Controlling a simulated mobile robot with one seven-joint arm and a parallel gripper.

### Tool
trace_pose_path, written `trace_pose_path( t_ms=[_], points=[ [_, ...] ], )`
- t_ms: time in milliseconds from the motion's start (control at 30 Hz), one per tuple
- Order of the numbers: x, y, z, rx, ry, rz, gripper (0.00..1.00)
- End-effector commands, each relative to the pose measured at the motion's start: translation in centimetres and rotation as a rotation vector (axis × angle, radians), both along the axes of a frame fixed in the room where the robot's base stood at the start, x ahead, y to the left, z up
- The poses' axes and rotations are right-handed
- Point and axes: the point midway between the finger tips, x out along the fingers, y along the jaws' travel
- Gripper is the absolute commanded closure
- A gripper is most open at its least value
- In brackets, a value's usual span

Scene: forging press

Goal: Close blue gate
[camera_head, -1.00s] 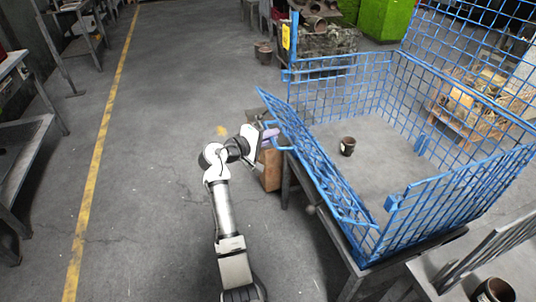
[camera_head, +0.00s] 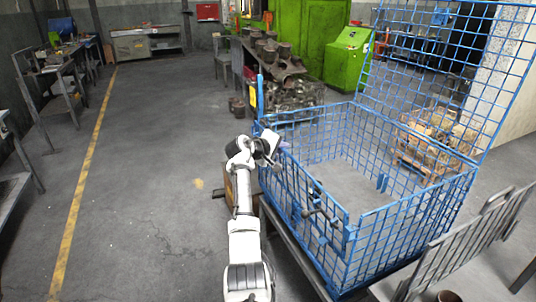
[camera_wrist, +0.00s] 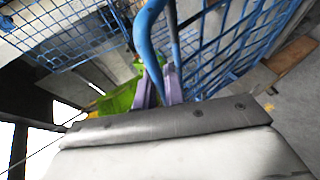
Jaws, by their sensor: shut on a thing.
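The blue gate (camera_head: 300,200) is the wire-mesh panel on the near left side of a blue mesh cage (camera_head: 400,215). It stands nearly upright, close in line with the cage's edges; I cannot tell whether it is fully shut. Dark fittings show near its right end. My gripper (camera_head: 282,149) is at the gate's far upper left end. In the wrist view, the purple fingers (camera_wrist: 158,90) of my gripper are shut on a curved blue bar (camera_wrist: 150,45), which looks like the gate's handle. The exact contact is partly hidden by the bar.
A brown box (camera_head: 231,188) is beside my arm. The floor (camera_head: 140,200) to the left is clear.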

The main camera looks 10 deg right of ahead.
Motion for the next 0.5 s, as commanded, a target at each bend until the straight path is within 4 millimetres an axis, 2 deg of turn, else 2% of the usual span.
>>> trace_pose_path(
  t_ms=[33,200,500],
  points=[
    [0.2,-0.9,0.8,0.025,0.008,-0.004,1.0],
    [0.7,-2.6,0.9,0.1,0.034,-0.004,1.0],
    [1.2,-3.8,0.7,0.155,0.052,-0.002,1.0]
  ],
)
